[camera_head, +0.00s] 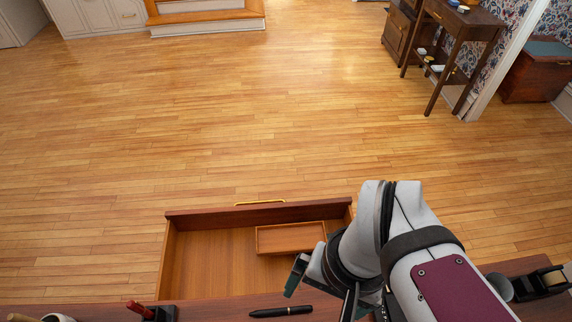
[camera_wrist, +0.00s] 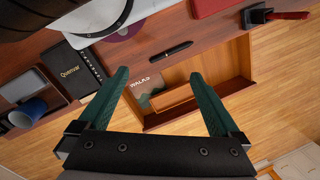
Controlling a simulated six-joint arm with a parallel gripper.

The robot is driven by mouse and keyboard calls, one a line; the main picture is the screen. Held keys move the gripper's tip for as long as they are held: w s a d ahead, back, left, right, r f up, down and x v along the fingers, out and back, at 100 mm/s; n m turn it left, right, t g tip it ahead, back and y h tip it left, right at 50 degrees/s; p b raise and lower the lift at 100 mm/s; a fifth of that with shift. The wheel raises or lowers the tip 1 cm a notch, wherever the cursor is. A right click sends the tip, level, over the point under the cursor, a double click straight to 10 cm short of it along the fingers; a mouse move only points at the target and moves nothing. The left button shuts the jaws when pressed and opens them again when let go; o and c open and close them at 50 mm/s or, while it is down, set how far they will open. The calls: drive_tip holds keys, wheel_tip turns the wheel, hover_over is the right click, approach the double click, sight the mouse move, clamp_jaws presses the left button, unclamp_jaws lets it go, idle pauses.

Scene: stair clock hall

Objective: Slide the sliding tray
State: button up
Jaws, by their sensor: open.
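The sliding tray (camera_head: 290,238) is a shallow orange-brown wooden tray. It lies inside the pulled-out wooden drawer (camera_head: 262,213), against its right half in the head view and apart from the left wall. In the wrist view the tray (camera_wrist: 175,97) shows beyond my fingers, beside a small printed booklet (camera_wrist: 146,86) in the drawer. My gripper (camera_head: 322,290) is open and empty, with green fingers. It is over the desk edge and drawer's near right corner, apart from the tray. My arm hides the drawer's right end in the head view.
A black pen (camera_head: 281,311) and a black holder with a red handle (camera_head: 152,312) are on the desk edge. A tape dispenser (camera_head: 545,282) is at right. A black notebook (camera_wrist: 72,72) and a blue cup (camera_wrist: 28,112) show in the wrist view. The floor beyond the drawer is clear.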

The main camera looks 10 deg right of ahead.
drive_tip(key=shift+c, duration=0.3)
drive_tip(key=w+d, duration=0.1)
drive_tip(key=w, duration=0.2)
drive_tip(key=w+d+f+n, duration=0.1)
drive_tip(key=w, duration=0.2)
drive_tip(key=w+n, duration=0.1)
drive_tip(key=w, duration=0.3)
drive_tip(key=shift+w+d+f+h, duration=0.1)
drive_tip(key=shift+d+f+h, duration=0.3)
drive_tip(key=c, duration=0.7)
drive_tip(key=shift+n, duration=0.5)
drive_tip(key=w+f, duration=0.1)
drive_tip(key=w+d+f, duration=0.1)
drive_tip(key=w, duration=0.1)
drive_tip(key=w+f, duration=0.1)
drive_tip(key=w, duration=0.1)
drive_tip(key=shift+w+d, duration=0.2)
drive_tip(key=shift+d, duration=0.2)
drive_tip(key=shift+c, duration=1.2)
drive_tip(key=n+h, duration=0.1)
drive_tip(key=n, duration=0.2)
hover_over(325, 233)
wheel_tip(325, 233, down, 10)
wheel_tip(325, 233, down, 16)
drive_tip(key=shift+s+r, duration=0.1)
clamp_jaws()
